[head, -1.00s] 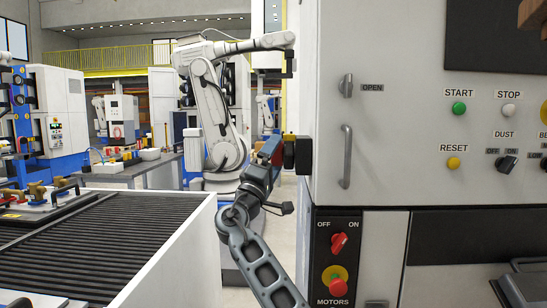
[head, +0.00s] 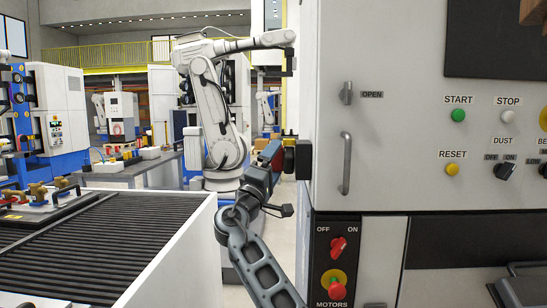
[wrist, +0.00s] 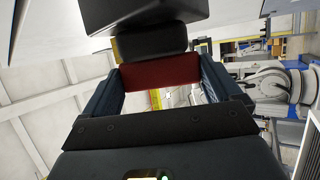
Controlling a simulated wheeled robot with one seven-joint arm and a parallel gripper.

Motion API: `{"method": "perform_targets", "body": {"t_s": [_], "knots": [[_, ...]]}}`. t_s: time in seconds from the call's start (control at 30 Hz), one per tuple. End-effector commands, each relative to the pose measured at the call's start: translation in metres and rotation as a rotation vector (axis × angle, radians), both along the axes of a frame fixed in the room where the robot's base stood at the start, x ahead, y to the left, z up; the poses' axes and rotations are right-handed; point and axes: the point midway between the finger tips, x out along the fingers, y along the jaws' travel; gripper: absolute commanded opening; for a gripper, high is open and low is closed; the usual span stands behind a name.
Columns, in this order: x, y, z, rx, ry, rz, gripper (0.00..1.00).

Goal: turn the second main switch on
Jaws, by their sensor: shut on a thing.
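My gripper (head: 270,154) is at the left side of the big grey cabinet (head: 390,60). In the wrist view, its two fingers (wrist: 160,82) stand on either side of a red block-shaped handle (wrist: 160,70) and are shut on it. Behind the handle are a black rounded part (wrist: 150,42) and a larger black block (wrist: 140,12), with a bit of yellow at the edge. In the head view, the black switch body (head: 303,158) sticks out from the cabinet's side. Its markings are hidden, so I cannot tell whether it is on or off.
On the cabinet front are a red OFF/ON knob (head: 338,247), a red motor button (head: 337,290), a door handle (head: 346,163) and START (head: 458,115) and RESET (head: 452,170) buttons. A roller conveyor (head: 60,245) lies left. A white robot arm (head: 210,100) stands behind.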

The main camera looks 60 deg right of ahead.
Motion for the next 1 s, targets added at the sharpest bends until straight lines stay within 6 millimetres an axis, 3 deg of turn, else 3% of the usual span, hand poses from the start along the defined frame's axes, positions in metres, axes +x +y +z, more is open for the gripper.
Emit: {"method": "perform_targets", "body": {"t_s": [0.03,0.3,1.0], "knots": [[-0.0001,0.0001,0.0081,0.027,0.012,0.002,0.61],[-0.0002,0.0002,0.0145,0.193,0.112,0.003,0.61],[-0.0039,-0.0012,0.0095,0.480,0.278,-0.007,0.61]]}}
